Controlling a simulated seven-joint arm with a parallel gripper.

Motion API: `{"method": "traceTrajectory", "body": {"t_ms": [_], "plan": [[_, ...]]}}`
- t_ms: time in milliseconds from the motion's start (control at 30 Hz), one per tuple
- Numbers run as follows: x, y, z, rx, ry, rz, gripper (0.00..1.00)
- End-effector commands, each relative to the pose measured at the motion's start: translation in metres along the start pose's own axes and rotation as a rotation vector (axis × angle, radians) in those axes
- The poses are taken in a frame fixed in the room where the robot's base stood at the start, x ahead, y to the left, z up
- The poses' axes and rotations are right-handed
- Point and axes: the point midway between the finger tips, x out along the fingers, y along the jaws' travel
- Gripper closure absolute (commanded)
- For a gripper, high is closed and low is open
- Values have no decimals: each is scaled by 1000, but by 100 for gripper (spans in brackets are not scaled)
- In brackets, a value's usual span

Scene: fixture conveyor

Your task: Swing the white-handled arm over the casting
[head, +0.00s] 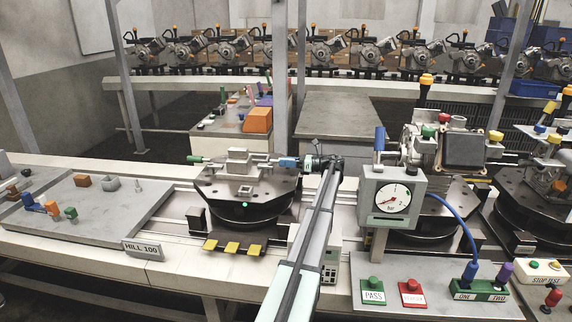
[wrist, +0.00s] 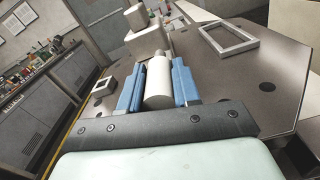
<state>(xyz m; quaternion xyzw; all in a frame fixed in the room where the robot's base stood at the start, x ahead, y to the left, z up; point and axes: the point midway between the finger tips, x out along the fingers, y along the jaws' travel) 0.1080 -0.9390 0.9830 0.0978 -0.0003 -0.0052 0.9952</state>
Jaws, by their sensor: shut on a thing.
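My gripper (head: 288,163) reaches the right side of the fixture in the head view. In the wrist view, its two blue fingers (wrist: 158,88) are shut on the white handle (wrist: 158,76), one finger on each side. The handle points away from me towards pale stepped blocks (wrist: 146,42). In the head view, a grey stepped block (head: 238,166), which looks like the casting, sits on the dark fixture plate (head: 225,190). The fingers hide the white handle there. A green-handled arm (head: 196,159) points left on the opposite side. I cannot tell where the white-handled arm's pivot is.
A pressure gauge (head: 391,199) stands right of my arm. A taller fixture (head: 440,150) with an orange-topped post is behind it. Yellow tabs (head: 231,247) line the front. A grey tray (head: 85,215) with small parts lies left. Pass and other buttons (head: 373,290) are front right.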

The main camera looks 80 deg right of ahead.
Motion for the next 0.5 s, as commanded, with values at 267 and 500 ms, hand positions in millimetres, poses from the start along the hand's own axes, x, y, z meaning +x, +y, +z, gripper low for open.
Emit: {"method": "traceTrajectory", "body": {"t_ms": [267, 500], "plan": [[2, -4, 2, -1, 4, 36, 100], [2, -4, 2, 0, 5, 37, 100]]}}
